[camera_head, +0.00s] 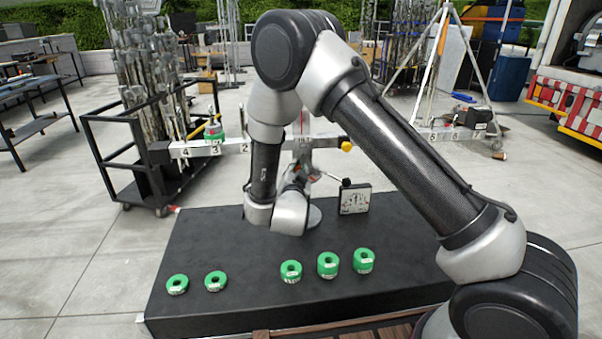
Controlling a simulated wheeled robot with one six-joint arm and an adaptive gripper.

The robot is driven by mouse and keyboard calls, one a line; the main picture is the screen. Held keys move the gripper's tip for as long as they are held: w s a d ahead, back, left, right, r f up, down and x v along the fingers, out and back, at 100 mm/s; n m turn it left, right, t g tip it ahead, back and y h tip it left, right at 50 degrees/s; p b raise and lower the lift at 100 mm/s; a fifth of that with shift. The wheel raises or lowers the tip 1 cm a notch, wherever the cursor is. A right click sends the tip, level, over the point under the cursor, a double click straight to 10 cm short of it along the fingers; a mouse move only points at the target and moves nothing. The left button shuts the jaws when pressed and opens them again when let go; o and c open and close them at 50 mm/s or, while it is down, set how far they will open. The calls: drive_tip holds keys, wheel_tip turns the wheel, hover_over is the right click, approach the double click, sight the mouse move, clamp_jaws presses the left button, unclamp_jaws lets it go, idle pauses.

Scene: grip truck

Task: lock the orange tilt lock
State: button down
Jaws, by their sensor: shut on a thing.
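A small orange-red part (313,176), which looks like the orange tilt lock, shows just behind my wrist, at the middle of the numbered beam (229,147). My gripper (306,172) is mostly hidden behind my wrist. It is at this orange part and appears shut on it, but the fingertips and the lock's exact position are too small and covered to make out. A thin rod with a black knob (346,182) sticks out to the right of it. A yellow knob (346,146) is on the beam just above.
A green weight (214,131) sits on the beam near mark 3. Several green ring weights (291,271) stand along the front of the black table (225,245). A small dial panel (355,198) stands at the table's back right. A black cart (131,160) is behind left.

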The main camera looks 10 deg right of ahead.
drive_tip(key=a+r+m+g+y, duration=0.1)
drive_tip(key=a+r+m+y, duration=0.2)
drive_tip(key=r+m, duration=0.4)
drive_tip(key=shift+a+m, duration=0.7)
drive_tip(key=shift+m, duration=1.8)
drive_tip(key=c, duration=1.2)
unclamp_jaws()
drive_tip(key=shift+c, duration=0.2)
drive_tip(key=s+r, duration=0.2)
drive_tip(key=s, duration=0.9)
drive_tip(key=shift+s+r, duration=0.2)
drive_tip(key=shift+s, duration=0.2)
